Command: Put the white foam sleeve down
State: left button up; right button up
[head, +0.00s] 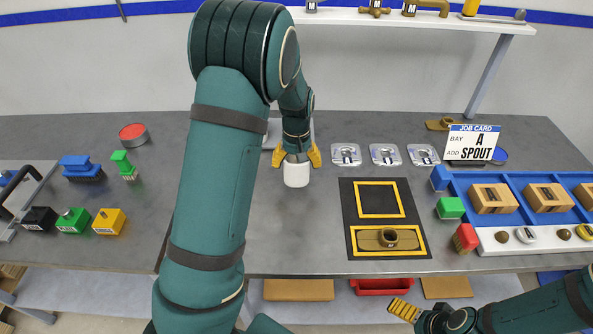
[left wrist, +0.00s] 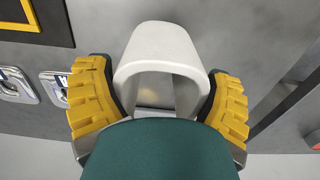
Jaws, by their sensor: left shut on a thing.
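The white foam sleeve (head: 297,174) hangs at the lower end of my left gripper (head: 297,158), over the grey table left of the black mat. In the left wrist view the sleeve (left wrist: 168,40) is a white, hollow, rounded shell between the two yellow ridged fingers of the left gripper (left wrist: 158,95), which press on its sides. I cannot tell whether its lower end touches the table. My right gripper (head: 404,310) is low at the front right, below the table edge, away from the sleeve; whether its fingers are apart is unclear.
The black mat (head: 348,222) has two yellow-outlined squares; a brass part (head: 372,240) lies in the front one. Several clear-topped metal plates (head: 346,154) lie behind it. A blue tray (head: 533,208) and job card (head: 473,144) are right. Coloured blocks (head: 74,221) stand left.

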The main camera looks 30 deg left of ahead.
pick_arm(q)
jog(key=shift+f, duration=1.35)
jog(key=shift+f, duration=0.1)
jog(key=o, duration=0.6)
jog(key=shift+f, duration=0.1)
notch_tip(320, 180, up, 12)
jog(key=shift+r+p, duration=0.2)
jog(key=shift+p, duration=0.65)
